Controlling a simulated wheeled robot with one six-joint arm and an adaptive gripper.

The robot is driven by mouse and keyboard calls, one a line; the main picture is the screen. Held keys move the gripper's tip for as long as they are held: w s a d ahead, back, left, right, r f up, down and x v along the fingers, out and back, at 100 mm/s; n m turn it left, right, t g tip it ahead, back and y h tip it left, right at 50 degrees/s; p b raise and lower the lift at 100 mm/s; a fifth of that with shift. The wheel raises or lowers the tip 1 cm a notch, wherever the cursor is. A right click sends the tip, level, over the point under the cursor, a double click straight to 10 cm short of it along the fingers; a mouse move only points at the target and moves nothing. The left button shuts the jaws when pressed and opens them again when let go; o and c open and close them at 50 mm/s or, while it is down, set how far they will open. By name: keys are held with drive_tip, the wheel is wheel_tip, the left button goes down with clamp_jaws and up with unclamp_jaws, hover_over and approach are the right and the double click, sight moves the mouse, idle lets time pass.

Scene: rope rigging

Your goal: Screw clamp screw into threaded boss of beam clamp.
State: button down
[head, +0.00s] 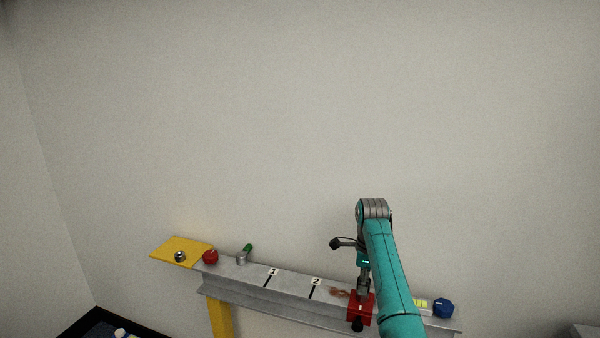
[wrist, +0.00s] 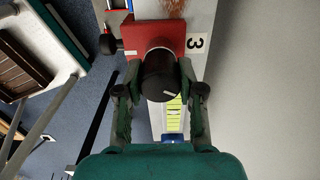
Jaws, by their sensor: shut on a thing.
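The red beam clamp (head: 361,304) sits on the grey steel beam near its right part; it also shows at the top of the wrist view (wrist: 150,34). My gripper (wrist: 160,84) points down over it and is shut on the clamp screw's round black knob (wrist: 163,76), which has a white mark on its top. The knob is in line with the red clamp body. It hides the screw's shank and the threaded boss, so I cannot tell how far the screw is in. A second black knob (wrist: 108,44) sticks out from the clamp's side.
A rusty patch (head: 339,292) lies left of the clamp, a blue object (head: 443,307) right. A red object (head: 211,257) and green-handled piece (head: 245,254) stand left, near a yellow plate (head: 180,247).

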drive_tip(key=m, duration=0.6)
drive_tip(key=shift+r, duration=0.1)
drive_tip(key=c, duration=0.6)
unclamp_jaws()
drive_tip(key=shift+c, duration=0.2)
drive_tip(key=shift+r, duration=2.15)
